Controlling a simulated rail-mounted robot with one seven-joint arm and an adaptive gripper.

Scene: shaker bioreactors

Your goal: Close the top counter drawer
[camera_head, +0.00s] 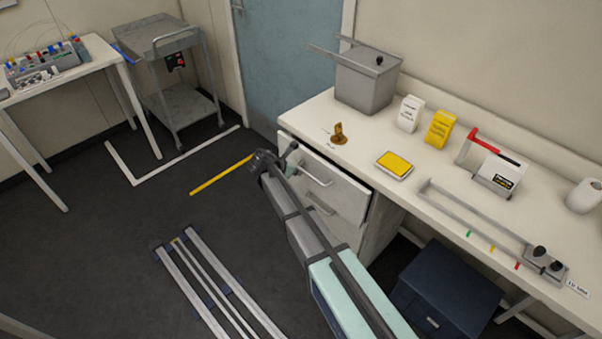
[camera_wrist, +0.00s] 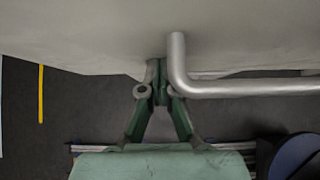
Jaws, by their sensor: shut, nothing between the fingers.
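The top counter drawer (camera_head: 347,192) has a white front with a silver bar handle (camera_head: 316,176). A dark gap along its right side shows that the front stands a little out from the cabinet. My gripper (camera_head: 290,152) is shut and empty at the left part of the drawer front, left of the handle. In the wrist view my closed green fingertips (camera_wrist: 158,85) are at the pale drawer front (camera_wrist: 90,35), beside the bent end of the handle (camera_wrist: 178,65). I cannot tell whether they touch it.
A second drawer handle (camera_head: 321,204) shows below. The counter (camera_head: 362,140) carries a grey bath (camera_head: 366,82), a yellow pad (camera_head: 394,164) and other lab items. A dark blue cabinet (camera_head: 450,285) stands under it. The floor to the left has rails and yellow tape (camera_head: 220,175).

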